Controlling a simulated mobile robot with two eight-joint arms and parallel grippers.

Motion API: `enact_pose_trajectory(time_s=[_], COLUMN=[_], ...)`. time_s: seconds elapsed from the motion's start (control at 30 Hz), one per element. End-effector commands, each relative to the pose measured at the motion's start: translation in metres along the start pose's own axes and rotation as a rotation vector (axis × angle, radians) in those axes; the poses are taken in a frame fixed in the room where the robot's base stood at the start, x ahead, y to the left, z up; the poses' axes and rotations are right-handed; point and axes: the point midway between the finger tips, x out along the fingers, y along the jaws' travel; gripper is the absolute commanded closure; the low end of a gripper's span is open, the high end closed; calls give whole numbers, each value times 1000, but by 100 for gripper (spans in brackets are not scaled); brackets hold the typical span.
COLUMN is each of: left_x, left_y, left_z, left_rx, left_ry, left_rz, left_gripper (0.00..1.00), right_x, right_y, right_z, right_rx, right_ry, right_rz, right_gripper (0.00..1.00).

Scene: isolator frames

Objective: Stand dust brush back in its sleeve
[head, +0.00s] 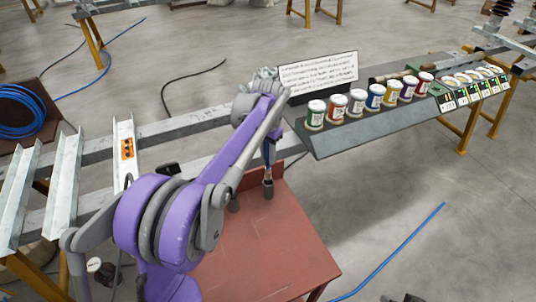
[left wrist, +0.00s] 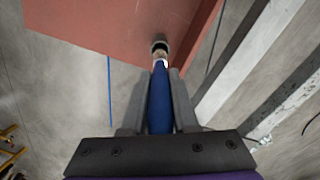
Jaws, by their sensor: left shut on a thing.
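The dust brush has a blue handle (left wrist: 160,98) and a tan lower part (left wrist: 161,57). My left gripper (left wrist: 163,84) is shut on the blue handle. In the head view the brush (head: 268,173) hangs upright, tan end down, and my purple arm hides most of the gripper. A short dark sleeve (head: 268,190) stands on the red-brown table directly below the brush. The sleeve's round mouth (left wrist: 160,46) shows at the brush's lower end in the left wrist view. I cannot tell how far the tip is inside. My right gripper is not in view.
The red-brown table (head: 270,245) is mostly bare; another dark cylinder (head: 234,203) stands on it, partly behind my arm. A grey shelf (head: 350,138) with several paint jars and a written sign (head: 318,73) lies behind. Metal rails (head: 90,150) run along the left.

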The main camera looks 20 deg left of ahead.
Motion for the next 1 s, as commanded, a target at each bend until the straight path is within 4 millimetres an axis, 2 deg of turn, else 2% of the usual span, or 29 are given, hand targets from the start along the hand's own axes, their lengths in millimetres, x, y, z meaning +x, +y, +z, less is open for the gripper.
enact_pose_trajectory(time_s=[0.37, 1.0], left_x=[4, 36], left_y=[0, 0], left_z=[0, 1], left_rx=[0, 0], left_ry=[-1, -1], left_rz=[0, 0], left_gripper=[100, 100], right_x=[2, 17], right_y=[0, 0], right_z=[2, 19], right_rx=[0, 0], right_ry=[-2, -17], right_rz=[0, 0], right_gripper=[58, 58])
